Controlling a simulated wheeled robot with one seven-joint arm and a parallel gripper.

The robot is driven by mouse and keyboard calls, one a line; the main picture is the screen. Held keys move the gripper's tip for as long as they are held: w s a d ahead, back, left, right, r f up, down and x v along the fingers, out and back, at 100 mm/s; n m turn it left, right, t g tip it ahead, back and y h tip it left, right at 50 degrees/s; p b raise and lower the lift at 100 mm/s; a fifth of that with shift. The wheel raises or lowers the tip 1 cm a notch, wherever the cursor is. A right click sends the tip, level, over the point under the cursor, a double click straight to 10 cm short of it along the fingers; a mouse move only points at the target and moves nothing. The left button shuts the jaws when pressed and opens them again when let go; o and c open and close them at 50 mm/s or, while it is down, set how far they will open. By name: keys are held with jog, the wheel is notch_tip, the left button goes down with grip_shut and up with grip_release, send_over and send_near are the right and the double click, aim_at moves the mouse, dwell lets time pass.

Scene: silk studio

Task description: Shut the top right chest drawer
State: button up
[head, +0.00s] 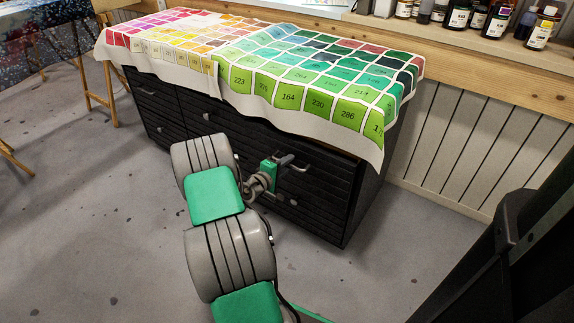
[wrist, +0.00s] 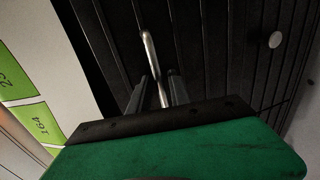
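The black chest (head: 330,205) stands under a draped colour-chart cloth. Its top right drawer (head: 325,173) has a silver bar handle (head: 301,169), and the cloth hangs over the drawer's upper part. I cannot tell how far the drawer stands out. My gripper (head: 289,160) is at this handle. In the wrist view the handle (wrist: 149,48) runs down between the two dark fingers of my gripper (wrist: 163,88). The fingers are apart, with a gap beside the handle. Whether either finger touches it is unclear.
A round white knob (wrist: 275,39) is on a neighbouring front in the wrist view. The colour-chart cloth (head: 290,75) overhangs the chest. Bottles (head: 497,20) stand on a shelf behind. Wooden easel legs (head: 97,95) are at the left. Grey floor (head: 100,230) is clear in front.

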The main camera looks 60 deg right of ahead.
grip_shut()
dwell(1.1)
